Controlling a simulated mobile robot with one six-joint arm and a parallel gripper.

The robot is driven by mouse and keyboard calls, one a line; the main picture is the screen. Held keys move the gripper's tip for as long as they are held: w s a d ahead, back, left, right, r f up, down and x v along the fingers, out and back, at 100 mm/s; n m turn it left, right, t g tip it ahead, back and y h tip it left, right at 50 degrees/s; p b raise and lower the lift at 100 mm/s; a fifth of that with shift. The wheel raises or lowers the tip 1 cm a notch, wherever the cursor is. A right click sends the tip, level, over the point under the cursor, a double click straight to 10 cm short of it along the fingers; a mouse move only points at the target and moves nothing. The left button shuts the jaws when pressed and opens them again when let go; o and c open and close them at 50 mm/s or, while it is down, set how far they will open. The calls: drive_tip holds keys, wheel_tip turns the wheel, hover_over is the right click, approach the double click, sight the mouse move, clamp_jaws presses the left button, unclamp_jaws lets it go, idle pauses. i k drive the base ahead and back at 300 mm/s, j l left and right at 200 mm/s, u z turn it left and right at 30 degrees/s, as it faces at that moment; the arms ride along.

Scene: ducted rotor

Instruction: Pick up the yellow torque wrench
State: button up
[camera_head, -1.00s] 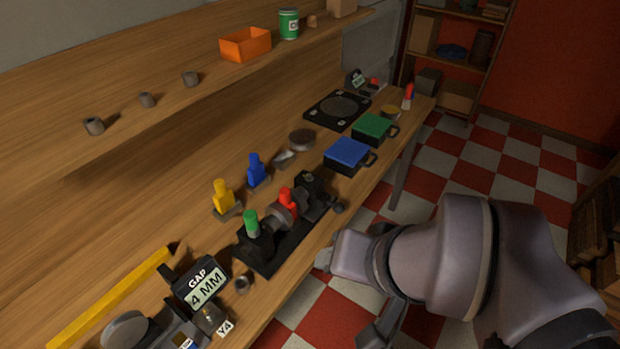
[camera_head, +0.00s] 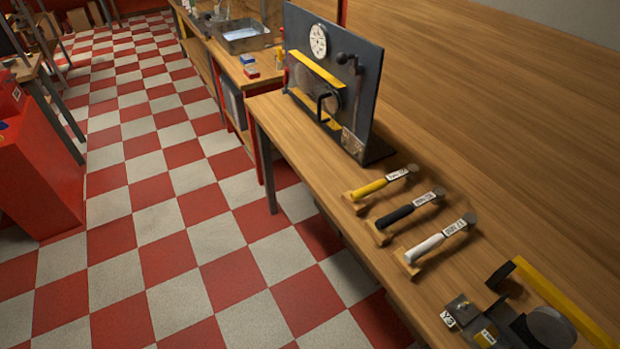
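The yellow torque wrench (camera_head: 372,188) lies on the wooden workbench, the farthest of three similar wrenches in a row. It has a yellow grip, a white label and a round grey head, and rests on a small wooden block at its handle end. A black-handled wrench (camera_head: 401,213) and a white-handled wrench (camera_head: 432,244) lie beside it, apart from it and nearer to me. My gripper and arm are out of view now.
A dark upright panel (camera_head: 330,80) with a dial, yellow bars and a crank stands just beyond the wrenches. A long yellow bar (camera_head: 560,305) and a grey device (camera_head: 500,325) lie at lower right. Open checkered floor (camera_head: 190,230) runs along the bench's left side.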

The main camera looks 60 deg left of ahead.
sight(412, 169)
drive_tip(key=u, duration=1.7)
drive_tip(key=i+j+z, duration=0.25)
drive_tip(key=i+j, duration=0.5)
drive_tip(key=i+j+z, duration=0.2)
drive_tip(key=i+j, duration=0.55)
drive_tip(key=j, duration=0.1)
